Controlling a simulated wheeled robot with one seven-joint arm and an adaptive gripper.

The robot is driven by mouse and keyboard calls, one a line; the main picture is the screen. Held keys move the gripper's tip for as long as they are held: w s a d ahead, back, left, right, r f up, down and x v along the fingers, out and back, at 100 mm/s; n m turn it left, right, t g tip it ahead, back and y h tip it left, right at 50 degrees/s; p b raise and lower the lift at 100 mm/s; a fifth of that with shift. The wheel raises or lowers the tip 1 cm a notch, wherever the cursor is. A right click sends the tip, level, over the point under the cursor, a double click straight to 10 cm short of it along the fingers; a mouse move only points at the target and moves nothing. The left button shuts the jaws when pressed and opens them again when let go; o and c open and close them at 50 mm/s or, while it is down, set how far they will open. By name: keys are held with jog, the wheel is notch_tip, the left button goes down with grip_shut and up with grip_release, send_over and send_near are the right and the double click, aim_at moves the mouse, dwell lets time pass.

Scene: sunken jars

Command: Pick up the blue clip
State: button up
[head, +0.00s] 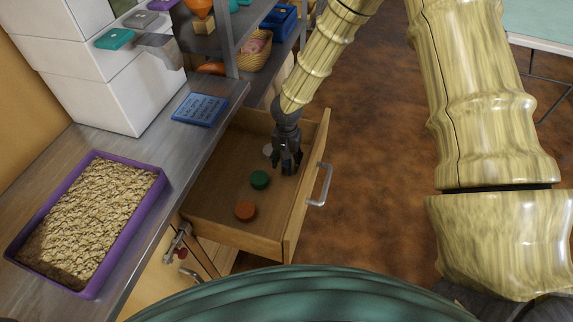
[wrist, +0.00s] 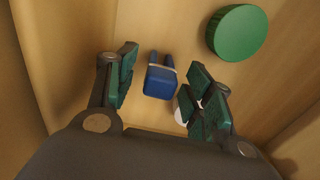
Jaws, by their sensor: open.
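The blue clip (wrist: 160,80) lies on the wooden drawer floor in the wrist view, with a pale band near its far end. My gripper (wrist: 165,83) is open, with the clip between its two fingers and apart from both as seen from above. In the head view my gripper (head: 288,170) reaches down into the open drawer (head: 215,185). The clip is hidden there, behind or under the gripper.
A green round lid (head: 259,180) and an orange one (head: 245,211) lie in the drawer. A whitish round thing (wrist: 183,106) is partly hidden behind my right finger. The drawer's front wall (head: 307,180) is close to my gripper. A purple tray (head: 125,242) stands on the counter.

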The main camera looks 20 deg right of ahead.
jog(key=c, duration=0.8)
jog(key=shift+c, duration=0.2)
notch_tip(320, 180, up, 9)
jog(key=shift+r+b, duration=0.15)
jog(key=shift+b, duration=0.5)
notch_tip(320, 180, up, 7)
jog(key=p, duration=0.4)
jog(key=shift+p, duration=0.4)
